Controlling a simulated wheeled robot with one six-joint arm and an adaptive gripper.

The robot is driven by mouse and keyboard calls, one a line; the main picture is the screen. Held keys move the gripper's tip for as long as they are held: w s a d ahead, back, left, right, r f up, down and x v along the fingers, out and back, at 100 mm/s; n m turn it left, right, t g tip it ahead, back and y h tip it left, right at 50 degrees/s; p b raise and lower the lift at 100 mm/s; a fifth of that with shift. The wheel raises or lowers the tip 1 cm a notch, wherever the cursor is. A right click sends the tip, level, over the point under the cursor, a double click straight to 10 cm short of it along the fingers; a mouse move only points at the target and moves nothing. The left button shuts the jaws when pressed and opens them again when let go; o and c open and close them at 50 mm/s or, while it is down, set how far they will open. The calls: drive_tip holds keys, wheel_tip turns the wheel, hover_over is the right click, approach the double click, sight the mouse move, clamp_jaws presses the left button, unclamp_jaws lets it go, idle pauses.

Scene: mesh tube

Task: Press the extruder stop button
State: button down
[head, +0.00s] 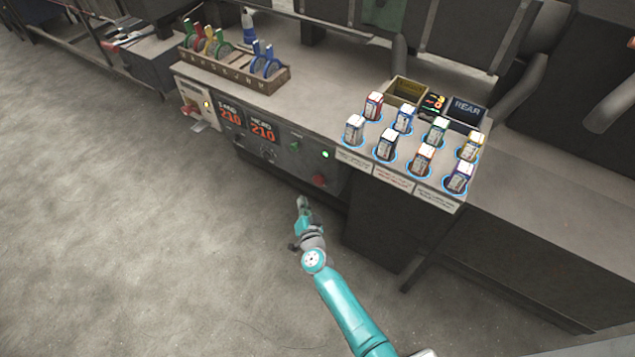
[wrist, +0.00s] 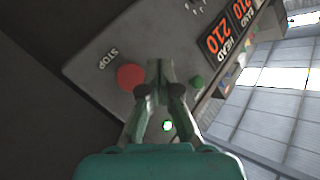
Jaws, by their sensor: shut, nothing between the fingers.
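The stop button is a round red button (head: 320,181) low on the right of the machine's front panel in the head view. In the wrist view the red button (wrist: 130,77) sits beside the word STOP, just left of my fingertips. My gripper (head: 302,203) is shut and empty, in front of and a little below the panel in the head view. In the wrist view my gripper (wrist: 158,68) points at the panel between the red button and a green button (wrist: 197,82). I cannot tell the exact gap between the fingertips and the panel.
The panel also carries orange displays (head: 263,131) reading 210 and a lit green lamp (head: 325,154). On the bench top stand a wooden rack (head: 235,72) with coloured tools and several small bottles (head: 387,145) at the right. The floor (head: 130,230) at the left is clear.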

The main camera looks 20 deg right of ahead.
sight(315, 182)
drive_tip(key=shift+w+d, duration=0.55)
drive_tip(key=shift+d, duration=0.25)
drive_tip(key=shift+w+d, duration=0.6)
drive_tip(key=shift+d, duration=0.2)
drive_tip(key=shift+w+d, duration=0.55)
drive_tip(key=shift+d, duration=0.25)
drive_tip(key=shift+w+d, duration=0.1)
drive_tip(key=shift+d, duration=0.05)
drive_tip(key=shift+w+d, duration=0.15)
drive_tip(key=shift+d, duration=0.05)
drive_tip(key=shift+w+d, duration=0.5)
drive_tip(key=shift+d, duration=0.15)
idle(0.9)
drive_tip(key=shift+s+a, duration=0.75)
drive_tip(key=shift+a, duration=0.25)
drive_tip(key=shift+a, duration=0.1)
drive_tip(key=shift+s+a, duration=0.75)
drive_tip(key=shift+a, duration=0.25)
drive_tip(key=shift+s+a, duration=0.75)
drive_tip(key=shift+a, duration=0.2)
